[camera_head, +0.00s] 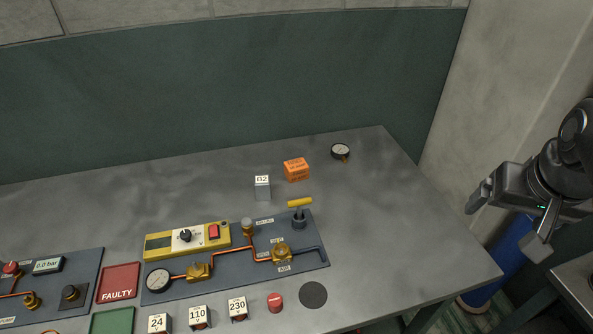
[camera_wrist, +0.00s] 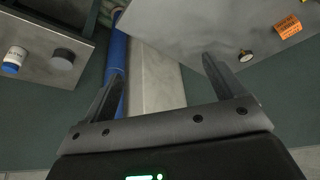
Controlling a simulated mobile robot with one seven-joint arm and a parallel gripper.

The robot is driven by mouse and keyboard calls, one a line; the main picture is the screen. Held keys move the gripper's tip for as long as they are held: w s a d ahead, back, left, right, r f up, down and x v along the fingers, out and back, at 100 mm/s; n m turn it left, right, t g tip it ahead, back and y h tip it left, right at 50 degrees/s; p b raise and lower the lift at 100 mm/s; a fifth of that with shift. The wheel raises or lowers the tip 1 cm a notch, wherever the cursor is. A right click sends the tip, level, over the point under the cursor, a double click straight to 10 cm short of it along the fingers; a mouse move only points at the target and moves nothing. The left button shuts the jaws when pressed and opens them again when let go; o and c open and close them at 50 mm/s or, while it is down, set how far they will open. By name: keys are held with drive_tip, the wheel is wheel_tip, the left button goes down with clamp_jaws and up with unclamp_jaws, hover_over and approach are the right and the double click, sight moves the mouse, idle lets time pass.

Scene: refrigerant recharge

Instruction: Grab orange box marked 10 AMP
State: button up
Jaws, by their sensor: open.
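An orange box (camera_head: 296,169) stands on the grey table towards its back right. Its dark print is too small to read surely. It also shows in the wrist view (camera_wrist: 288,27) at the upper right. My gripper (camera_head: 507,222) is open and empty, off the table's right edge and well to the right of the box. In the wrist view its two fingers (camera_wrist: 161,75) are spread apart with nothing between them.
A small gauge (camera_head: 340,151) lies right of the box, and a grey block marked R2 (camera_head: 262,188) stands left of it. A panel with orange pipes and a yellow-handled valve (camera_head: 299,213) lies in front. The table's right part is clear. A blue cylinder (camera_head: 508,262) stands beyond the right edge.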

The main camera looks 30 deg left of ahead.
drive_tip(key=w+a+r+n+g, duration=0.1)
drive_tip(key=w+a+r+n, duration=0.15)
drive_tip(key=w+a, duration=0.9)
drive_tip(key=n+g, duration=0.4)
drive_tip(key=n, duration=0.2)
hover_over(298, 166)
drive_tip(key=shift+h, duration=0.3)
drive_tip(key=f, duration=2.1)
drive_tip(key=shift+a+f, duration=0.2)
wheel_tip(298, 166, down, 5)
drive_tip(key=shift+r, duration=0.2)
drive_tip(key=shift+d+f, duration=0.2)
drive_tip(key=shift+f, duration=2.85)
drive_tip(key=c, duration=1.1)
